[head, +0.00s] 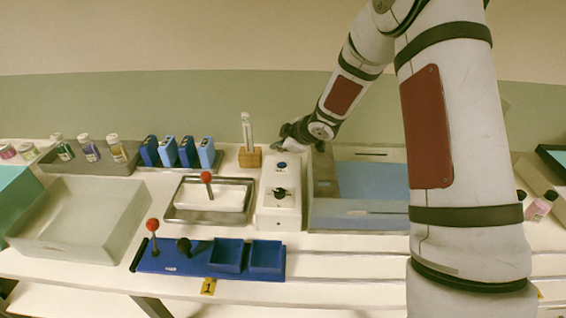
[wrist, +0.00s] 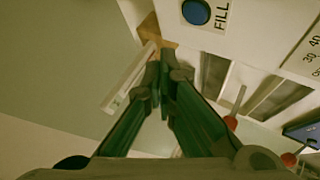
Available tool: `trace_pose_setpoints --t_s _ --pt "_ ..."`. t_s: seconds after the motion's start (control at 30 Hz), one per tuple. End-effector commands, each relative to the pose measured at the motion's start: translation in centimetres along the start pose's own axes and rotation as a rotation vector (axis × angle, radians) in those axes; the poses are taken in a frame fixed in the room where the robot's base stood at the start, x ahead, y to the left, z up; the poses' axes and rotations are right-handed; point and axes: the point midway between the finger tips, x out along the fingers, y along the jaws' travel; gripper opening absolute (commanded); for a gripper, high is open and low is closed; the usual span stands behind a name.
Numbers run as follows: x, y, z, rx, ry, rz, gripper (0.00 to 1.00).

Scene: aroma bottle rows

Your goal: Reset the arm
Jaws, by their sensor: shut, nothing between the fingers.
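My arm (head: 450,130) reaches from the right over the back of the table in the head view. My gripper (head: 290,130) is small and dark there, above the back of a white dispenser box (head: 279,215). In the wrist view my gripper (wrist: 164,55) has its green fingers brought together at the tips, with nothing between them. The box's blue button (wrist: 195,12), labelled FILL, lies beyond the fingertips at the top. A wooden block (head: 250,158) holding an upright clear tube (head: 247,130) stands just left of my gripper.
A clear bin (head: 85,218) is at left, with blue bottles (head: 188,152) behind. A metal tray (head: 180,212) with a red-knobbed tool (head: 206,178) is central. A blue rack (head: 190,266) lies in front. A blue-floored bin (head: 345,215) is right of the box, partly behind my arm.

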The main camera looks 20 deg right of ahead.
Motion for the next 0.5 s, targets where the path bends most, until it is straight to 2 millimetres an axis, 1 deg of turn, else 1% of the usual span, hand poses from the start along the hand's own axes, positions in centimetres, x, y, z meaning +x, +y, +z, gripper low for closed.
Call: trace_pose_setpoints --t_s 0.03,0.13,0.5 --pt "-0.61 0.21 -0.29 0.001 0.001 0.000 0.00" --pt "-1.05 0.60 -0.55 0.001 -0.001 0.001 0.00" --pt "-1.08 0.80 -0.75 0.001 -0.001 0.001 0.00"
